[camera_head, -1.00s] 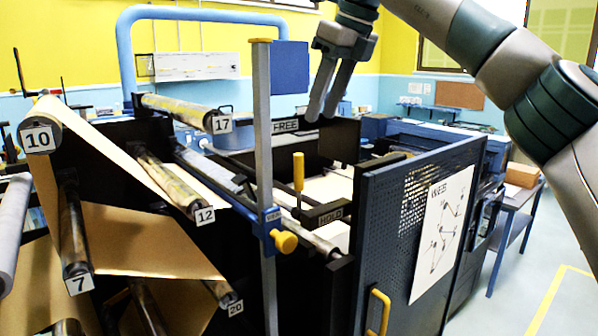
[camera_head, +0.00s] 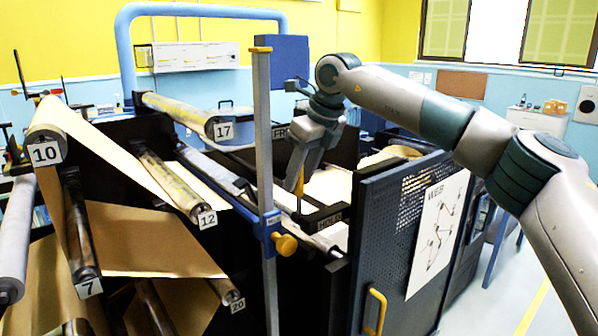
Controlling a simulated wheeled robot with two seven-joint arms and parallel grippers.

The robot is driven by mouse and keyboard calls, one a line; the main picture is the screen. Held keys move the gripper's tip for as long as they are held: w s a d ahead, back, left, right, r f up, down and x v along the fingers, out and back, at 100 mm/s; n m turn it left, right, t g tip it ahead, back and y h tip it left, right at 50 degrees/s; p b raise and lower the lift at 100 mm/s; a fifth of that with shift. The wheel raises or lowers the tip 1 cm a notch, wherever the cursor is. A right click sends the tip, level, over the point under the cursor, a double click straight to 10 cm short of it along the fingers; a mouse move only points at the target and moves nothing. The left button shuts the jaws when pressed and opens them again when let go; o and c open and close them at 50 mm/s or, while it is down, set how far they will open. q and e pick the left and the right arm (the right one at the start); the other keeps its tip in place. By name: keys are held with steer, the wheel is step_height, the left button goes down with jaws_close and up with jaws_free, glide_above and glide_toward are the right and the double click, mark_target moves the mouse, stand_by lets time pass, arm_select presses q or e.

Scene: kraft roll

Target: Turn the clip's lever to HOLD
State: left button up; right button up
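The handle stands just left of the black plate marked HOLD (camera_head: 330,220). The FREE label (camera_head: 281,133) is behind and above, partly covered by my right gripper. The fingers of my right gripper point down at the handle's upper part, overlapping it in the picture. I cannot tell whether they touch it or how far apart they are. My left gripper is out of view.
A grey-blue post (camera_head: 264,150) with a yellow knob (camera_head: 286,245) stands just left of the lever. A perforated door panel (camera_head: 400,240) with a web diagram (camera_head: 437,235) is at the right. Numbered rollers with brown paper (camera_head: 150,245) fill the left.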

steer(key=shift+a+f, duration=0.1)
steer(key=shift+f, duration=0.25)
jaws_close()
